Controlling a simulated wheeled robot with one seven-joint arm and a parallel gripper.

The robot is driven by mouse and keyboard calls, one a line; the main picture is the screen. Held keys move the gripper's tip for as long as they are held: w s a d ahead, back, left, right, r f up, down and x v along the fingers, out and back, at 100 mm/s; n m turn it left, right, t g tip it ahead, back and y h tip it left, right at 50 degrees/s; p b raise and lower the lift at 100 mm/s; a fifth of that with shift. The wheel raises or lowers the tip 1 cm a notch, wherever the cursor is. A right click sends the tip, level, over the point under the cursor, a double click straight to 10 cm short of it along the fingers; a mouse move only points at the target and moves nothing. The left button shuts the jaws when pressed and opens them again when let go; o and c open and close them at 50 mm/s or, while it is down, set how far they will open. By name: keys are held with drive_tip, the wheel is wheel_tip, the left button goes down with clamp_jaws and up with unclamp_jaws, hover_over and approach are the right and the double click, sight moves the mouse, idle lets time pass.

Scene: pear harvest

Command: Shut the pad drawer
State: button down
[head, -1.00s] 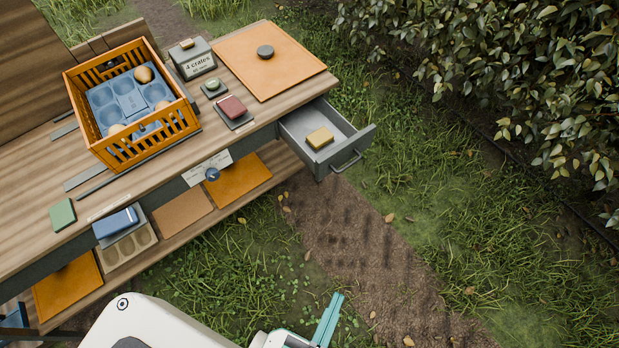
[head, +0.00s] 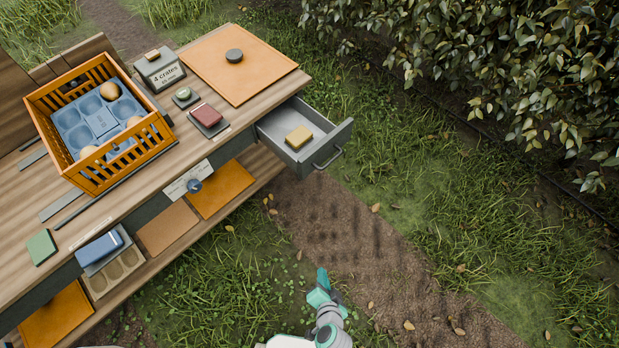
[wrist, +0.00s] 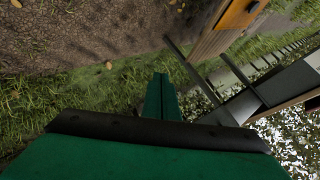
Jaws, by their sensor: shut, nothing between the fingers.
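The pad drawer (head: 330,148) is a grey drawer at the right end of the wooden bench. It is pulled out, with a bar handle (head: 328,160) on its front and a yellow pad (head: 298,138) inside. My gripper (head: 322,276) is shut and empty over the dirt path, in front of the drawer and apart from it. In the wrist view its green fingers (wrist: 161,98) are together. A grey drawer-like part (wrist: 262,88) shows at the right of the wrist view, partly cut off.
An orange crate (head: 147,148) with a blue tray and several pears stands on the bench, beside a grey box labelled 4 crates (head: 160,72). A red pad (head: 206,114) lies near the bench edge. A hedge (head: 480,70) stands at the right. The path before the drawer is clear.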

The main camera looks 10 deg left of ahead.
drive_tip(key=w+a+f+m+y, duration=0.1)
drive_tip(key=w+f+y, duration=0.1)
drive_tip(key=w, duration=0.4)
drive_tip(key=n+t+y, duration=0.1)
drive_tip(key=y, duration=0.9)
approach(303, 172)
drive_tip(key=x, duration=0.6)
drive_tip(key=shift+w+a, duration=0.1)
drive_tip(key=shift+a, duration=0.1)
